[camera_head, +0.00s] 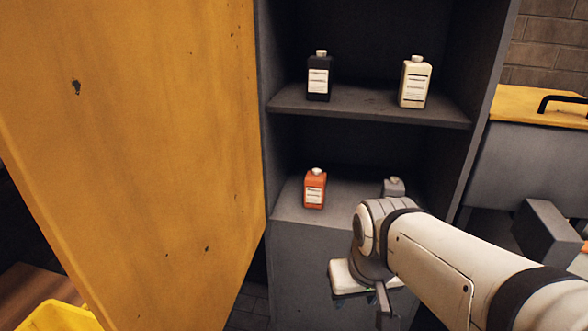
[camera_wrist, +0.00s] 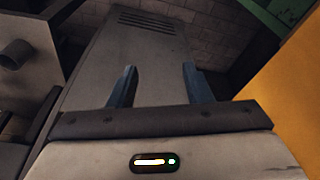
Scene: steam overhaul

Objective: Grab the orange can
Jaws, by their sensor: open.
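The orange can (camera_head: 315,188) is a small square bottle with a pale cap and a white label. It stands upright on the lower shelf (camera_head: 345,205) of a grey cabinet, at the left front, in the head view. My gripper (camera_head: 378,297) is lower and to the right of it, in front of the cabinet and apart from the can. In the wrist view my gripper (camera_wrist: 158,85) shows two spread fingers with nothing between them. The can does not show in the wrist view.
A grey can (camera_head: 394,187) stands right on the lower shelf, partly hidden by my arm. A black can (camera_head: 319,77) and a cream can (camera_head: 415,82) stand on the upper shelf. An open yellow door (camera_head: 150,150) fills the left. A yellow-topped grey box (camera_head: 530,105) stands right.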

